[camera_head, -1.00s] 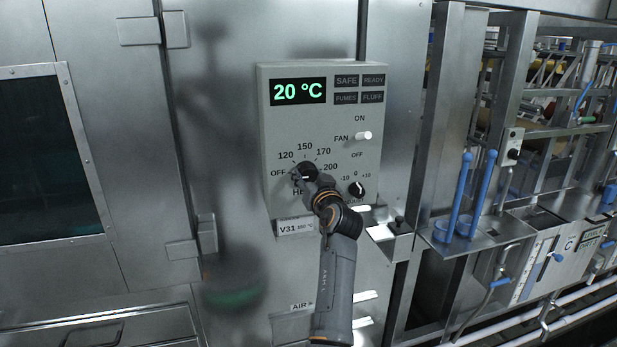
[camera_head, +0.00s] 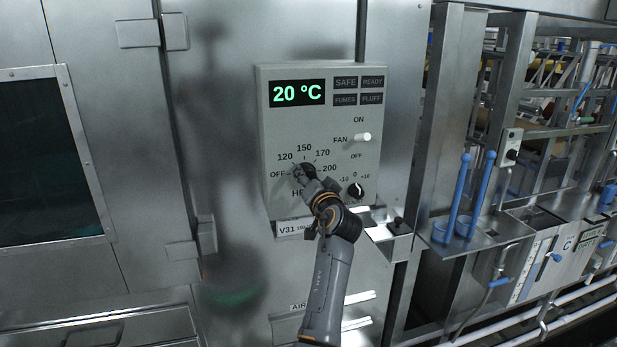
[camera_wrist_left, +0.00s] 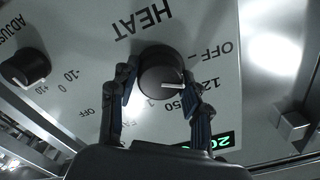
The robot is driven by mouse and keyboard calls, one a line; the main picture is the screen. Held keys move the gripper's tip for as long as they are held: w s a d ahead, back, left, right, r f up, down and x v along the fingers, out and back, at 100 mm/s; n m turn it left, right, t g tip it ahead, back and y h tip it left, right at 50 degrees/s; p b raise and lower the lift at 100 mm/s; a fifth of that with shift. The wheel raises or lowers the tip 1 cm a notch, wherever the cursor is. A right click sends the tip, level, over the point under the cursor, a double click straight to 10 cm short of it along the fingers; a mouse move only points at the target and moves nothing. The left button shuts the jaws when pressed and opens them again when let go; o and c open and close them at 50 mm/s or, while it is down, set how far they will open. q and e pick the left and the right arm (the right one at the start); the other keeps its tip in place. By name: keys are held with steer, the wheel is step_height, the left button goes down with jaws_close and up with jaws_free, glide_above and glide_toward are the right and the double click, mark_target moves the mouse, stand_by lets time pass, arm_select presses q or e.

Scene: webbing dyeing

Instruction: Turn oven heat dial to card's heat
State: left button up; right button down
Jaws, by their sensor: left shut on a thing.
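The black heat dial (camera_head: 306,170) is on the grey control panel (camera_head: 270,150), below marks from OFF through 120, 150 and 170 to 200. In the left wrist view the dial (camera_wrist_left: 162,72) shows a white pointer line facing roughly the 120 mark. My left gripper (camera_wrist_left: 160,98) is shut on the dial, a finger on either side. In the head view the left gripper (camera_head: 305,180) covers the dial's lower part. The V31 card (camera_head: 289,229) sits under the panel; its small heat figure is hard to read. My right gripper is not in view.
The green display (camera_head: 297,92) reads 20 °C. The fan switch (camera_head: 362,137) and small adjust dial (camera_head: 356,190) are close to the right of the heat dial. Blue-handled tools (camera_head: 480,193) stand on a shelf further right.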

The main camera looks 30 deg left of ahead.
arm_select(q)
steer(key=m+p, duration=0.1)
steer(key=m, duration=0.2)
steer(key=shift+r+m, duration=0.15)
steer(key=shift+m, duration=0.25)
steer(key=m+p, duration=0.1)
steer(key=m, duration=0.1)
steer(key=shift+m, duration=0.4)
steer(key=m, duration=0.2)
steer(key=shift+a+m, duration=0.1)
steer(key=shift+m, duration=1.7)
steer(key=shift+r, duration=0.1)
steer(key=o, duration=1)
steer(key=shift+o, duration=0.7)
steer(key=shift+a+f, duration=0.1)
steer(key=shift+f, duration=0.1)
